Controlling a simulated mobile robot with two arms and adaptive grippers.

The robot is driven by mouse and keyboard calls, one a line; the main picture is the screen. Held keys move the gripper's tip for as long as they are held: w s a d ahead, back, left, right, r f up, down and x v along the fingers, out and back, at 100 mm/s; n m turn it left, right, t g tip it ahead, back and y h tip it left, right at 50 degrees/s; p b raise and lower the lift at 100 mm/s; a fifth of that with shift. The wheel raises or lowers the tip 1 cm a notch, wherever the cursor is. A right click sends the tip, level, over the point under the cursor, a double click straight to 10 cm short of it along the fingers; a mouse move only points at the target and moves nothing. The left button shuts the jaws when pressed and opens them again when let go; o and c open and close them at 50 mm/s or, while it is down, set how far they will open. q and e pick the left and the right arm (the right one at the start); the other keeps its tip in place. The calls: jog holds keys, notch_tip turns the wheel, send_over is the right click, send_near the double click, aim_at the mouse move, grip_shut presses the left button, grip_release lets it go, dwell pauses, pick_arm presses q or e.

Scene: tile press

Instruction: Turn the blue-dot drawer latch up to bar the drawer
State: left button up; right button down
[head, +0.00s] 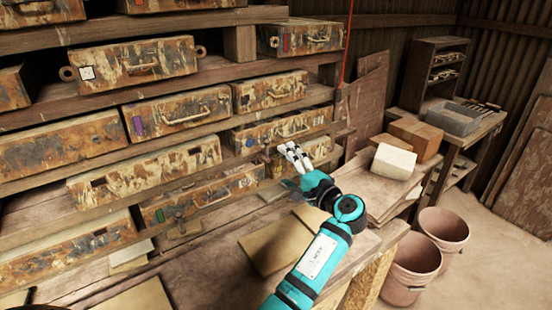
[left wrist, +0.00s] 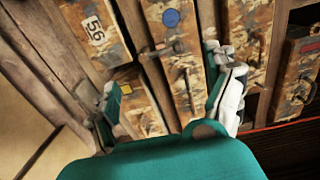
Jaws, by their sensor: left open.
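The blue-dot drawer (head: 290,131) is a rusty, paint-flaked box front in the middle rack. Its blue dot (head: 250,143) also shows in the left wrist view (left wrist: 171,18). In that view a small metal latch (left wrist: 163,49) lies by the drawer's edge near the dot. Part of it seems to overlap the drawer front; its exact turn is hard to tell. My left gripper (head: 283,149) is open and empty in front of the drawer's lower edge. In the wrist view its fingers (left wrist: 160,72) stand apart, either side of the drawer and latch. My right gripper is not in view.
Other rusty drawers surround it, including a yellow-marked one (left wrist: 126,88) and one labelled 56 (left wrist: 95,28). Wooden rails run between rows. Below is a bench with flat tan boards (head: 275,245). A white block (head: 393,162) and pinkish buckets (head: 443,232) stand to the right.

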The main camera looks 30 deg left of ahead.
pick_arm(q)
jog(key=v, duration=0.3)
jog(key=shift+s+d, duration=0.1)
jog(key=shift+d, duration=0.2)
dwell(0.3)
